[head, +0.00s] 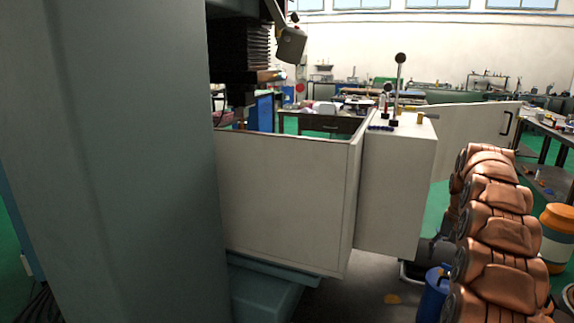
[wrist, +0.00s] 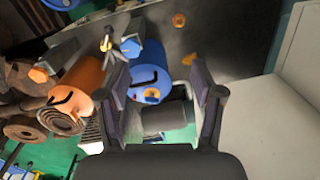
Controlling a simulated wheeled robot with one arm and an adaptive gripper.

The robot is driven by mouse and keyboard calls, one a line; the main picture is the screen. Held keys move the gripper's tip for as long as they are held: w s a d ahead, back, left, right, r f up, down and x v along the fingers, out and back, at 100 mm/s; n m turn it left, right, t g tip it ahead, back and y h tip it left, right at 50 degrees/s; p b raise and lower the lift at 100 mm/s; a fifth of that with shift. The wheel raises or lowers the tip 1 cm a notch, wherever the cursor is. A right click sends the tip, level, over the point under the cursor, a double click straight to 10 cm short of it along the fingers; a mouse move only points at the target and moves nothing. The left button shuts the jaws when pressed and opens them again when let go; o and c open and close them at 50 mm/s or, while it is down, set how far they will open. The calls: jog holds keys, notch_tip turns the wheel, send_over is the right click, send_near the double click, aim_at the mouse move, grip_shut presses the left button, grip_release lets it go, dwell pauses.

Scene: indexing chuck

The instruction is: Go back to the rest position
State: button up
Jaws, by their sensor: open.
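My gripper (wrist: 160,78) shows in the wrist view with its two dark fingers spread apart and nothing between them. It is open. Past the fingers, lower down, a blue drum (wrist: 150,78) and a dark grey cylinder (wrist: 167,116) show in the gap, apart from the fingers as far as I can tell. The gripper cannot be made out in the head view. No chuck can be made out in either view.
A grey-green machine column (head: 110,160) fills the left. White panels (head: 285,195) and a white box with levers (head: 398,185) stand in the middle. An orange drum (head: 556,235) and a blue drum (head: 432,295) stand at the right. An orange container (wrist: 80,85) is left of my fingers.

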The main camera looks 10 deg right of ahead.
jog(key=s+a+r+n+p, duration=0.1)
jog(key=s+a+r, duration=0.25)
jog(key=a, duration=0.35)
jog(key=s+a+r+n+p, duration=0.1)
jog(key=s+a+r+n, duration=0.1)
jog(key=s+a, duration=0.45)
jog(key=s+a+r+n, duration=0.1)
jog(key=s+a+r, duration=0.15)
jog(key=a, duration=0.65)
jog(key=s+a+f+n+p, duration=0.1)
jog(key=s+a, duration=0.2)
jog(key=s, duration=0.5)
jog(key=s+a+f+n+g+p, duration=0.1)
jog(key=s+a, duration=0.3)
jog(key=s, duration=0.5)
jog(key=s+a+f+n+p, duration=0.1)
jog(key=s+a, duration=0.3)
jog(key=s, duration=0.5)
jog(key=shift+s+f+n+g+h, duration=0.2)
jog(key=shift+f+n+g+h, duration=0.2)
jog(key=shift+n, duration=0.1)
jog(key=shift+d, duration=0.15)
